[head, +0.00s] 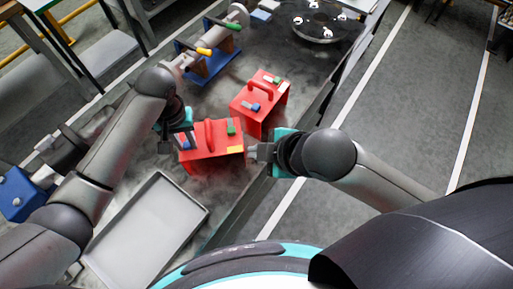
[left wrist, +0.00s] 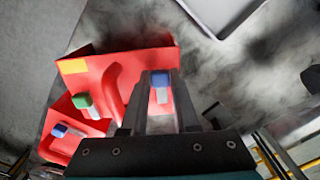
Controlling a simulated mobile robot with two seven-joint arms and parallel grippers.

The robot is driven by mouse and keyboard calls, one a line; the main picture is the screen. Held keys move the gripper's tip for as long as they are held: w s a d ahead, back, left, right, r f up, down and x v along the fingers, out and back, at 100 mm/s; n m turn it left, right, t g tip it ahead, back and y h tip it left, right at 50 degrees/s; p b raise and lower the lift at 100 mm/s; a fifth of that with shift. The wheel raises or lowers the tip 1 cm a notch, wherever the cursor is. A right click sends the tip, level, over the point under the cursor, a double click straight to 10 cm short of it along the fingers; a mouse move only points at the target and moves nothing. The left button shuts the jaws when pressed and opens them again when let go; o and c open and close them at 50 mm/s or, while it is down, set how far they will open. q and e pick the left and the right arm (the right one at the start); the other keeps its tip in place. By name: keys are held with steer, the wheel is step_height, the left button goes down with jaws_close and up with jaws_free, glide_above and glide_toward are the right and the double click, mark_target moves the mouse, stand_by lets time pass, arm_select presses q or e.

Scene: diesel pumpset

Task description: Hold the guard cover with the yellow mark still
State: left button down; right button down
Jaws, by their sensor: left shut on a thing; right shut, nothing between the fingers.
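The red guard cover (head: 205,164) with the yellow mark (head: 236,150) sits on the bench between my grippers. It has a red arched handle, a green-topped lever (head: 231,127) and a blue-topped lever (head: 186,145). The cover also shows in the left wrist view (left wrist: 140,61). My left gripper (head: 184,137) is shut on the blue-topped lever, whose blue end (left wrist: 160,79) shows between the fingers in the left wrist view. My right gripper (head: 251,152) is shut and empty at the cover's right side. I cannot tell whether it touches the cover.
A second red cover (head: 245,116) with green and blue levers stands just behind. A grey tray (head: 104,254) lies in front on the bench. A blue stand (head: 222,66) with a shaft and a dark round plate (head: 318,36) are farther back. The bench edge runs along the right.

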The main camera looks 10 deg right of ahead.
stand_by(0.3)
arm_select(q)
steer(key=c, duration=0.6)
jaws_free()
